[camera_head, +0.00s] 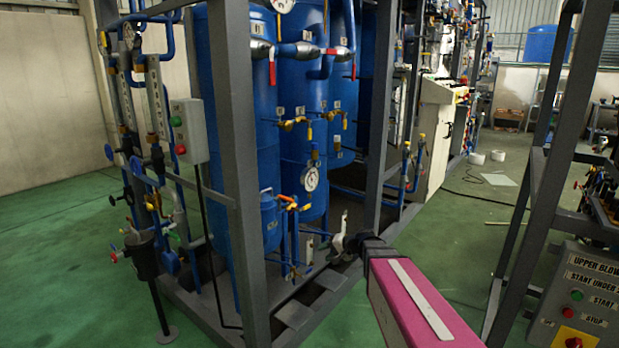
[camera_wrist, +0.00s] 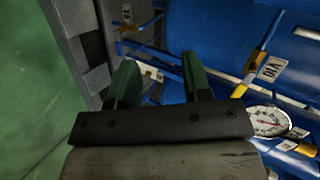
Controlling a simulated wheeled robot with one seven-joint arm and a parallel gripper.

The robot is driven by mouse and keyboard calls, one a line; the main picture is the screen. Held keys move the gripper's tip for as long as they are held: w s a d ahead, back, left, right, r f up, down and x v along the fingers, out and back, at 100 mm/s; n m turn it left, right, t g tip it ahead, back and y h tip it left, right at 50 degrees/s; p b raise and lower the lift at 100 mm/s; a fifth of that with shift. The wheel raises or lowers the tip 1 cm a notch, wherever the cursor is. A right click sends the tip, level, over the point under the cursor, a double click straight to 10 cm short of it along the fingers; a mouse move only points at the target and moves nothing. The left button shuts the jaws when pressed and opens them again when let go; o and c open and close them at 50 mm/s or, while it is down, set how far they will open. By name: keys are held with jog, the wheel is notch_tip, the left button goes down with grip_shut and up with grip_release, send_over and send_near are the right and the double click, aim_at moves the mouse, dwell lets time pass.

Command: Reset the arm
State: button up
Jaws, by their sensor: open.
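My gripper shows in the wrist view (camera_wrist: 158,85), with its two dark green fingers apart and nothing between them. In the head view my pink arm link reaches in from the lower right, and the gripper end (camera_head: 345,240) is near the lower frame of the blue tank rig. The fingers are small there. Blue tanks (camera_head: 303,150) stand behind the grey frame. A round pressure gauge (camera_head: 310,179) is on the tank piping just left of and above my gripper; a gauge also shows at the right of the wrist view (camera_wrist: 267,121).
Grey frame posts (camera_head: 240,150) stand left of my arm. A grey button box (camera_head: 189,130) hangs on the rig's left side. A control panel (camera_head: 582,300) and dark frame (camera_head: 535,200) stand at right. Green floor (camera_head: 450,240) is open between the two rigs.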

jog(key=s+d+f+n+g+h, duration=0.1)
jog(key=s+d+f+g+h, duration=0.1)
jog(key=s+d+h, duration=0.3)
jog(key=s+d+f+n+g+h, duration=0.2)
jog(key=s+d+f+h, duration=0.3)
jog(key=s, duration=0.8)
jog(key=shift+s+d+n+g+h, duration=0.15)
jog(key=shift+d+n+g+h, duration=0.25)
jog(key=shift+d, duration=0.65)
jog(key=shift+f, duration=0.1)
dwell(5.0)
